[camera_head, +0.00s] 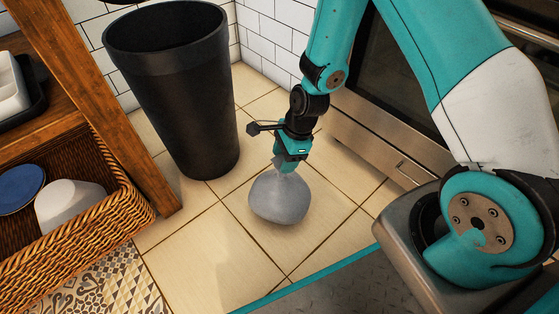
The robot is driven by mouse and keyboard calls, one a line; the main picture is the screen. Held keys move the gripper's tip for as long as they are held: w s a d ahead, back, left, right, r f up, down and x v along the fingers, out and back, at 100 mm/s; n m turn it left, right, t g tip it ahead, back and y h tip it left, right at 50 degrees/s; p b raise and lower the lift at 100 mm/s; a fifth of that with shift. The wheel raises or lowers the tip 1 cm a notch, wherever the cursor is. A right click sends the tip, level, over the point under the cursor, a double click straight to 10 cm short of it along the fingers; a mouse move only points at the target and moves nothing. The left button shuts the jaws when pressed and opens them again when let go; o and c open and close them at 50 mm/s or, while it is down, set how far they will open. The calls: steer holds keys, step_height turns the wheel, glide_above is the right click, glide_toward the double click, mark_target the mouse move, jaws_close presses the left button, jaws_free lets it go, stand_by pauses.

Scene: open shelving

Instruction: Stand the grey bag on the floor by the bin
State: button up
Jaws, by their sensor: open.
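The grey bag (278,201) stands upright on the beige floor tiles, to the right of and in front of the black bin (183,100), with a gap of floor between them. Its narrow neck points up. My gripper (285,166) is right above the bag, pointing down, with its jaws open around or at the top of the neck. The fingertips and the neck overlap in the picture, so I cannot tell if they touch.
A wooden shelf post (110,110) and a wicker basket (95,215) with a blue plate (20,188) and a white bowl (75,208) are at the left. An oven (400,110) stands behind my arm. Free floor tiles lie in front of the bag.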

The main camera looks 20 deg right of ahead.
steer(key=s+a+r+n+p, duration=0.25)
steer(key=r+n, duration=0.35)
steer(key=r, duration=0.7)
steer(key=s+a+r+n+p, duration=0.1)
steer(key=s+r+n, duration=0.35)
steer(key=r, duration=0.75)
steer(key=s+a+r+n, duration=0.2)
steer(key=s+r+n, duration=0.9)
steer(key=n, duration=0.4)
steer(key=shift+s+n+y, duration=0.25)
steer(key=shift+n+y, duration=0.1)
steer(key=shift+y, duration=0.05)
steer(key=shift+r, duration=0.15)
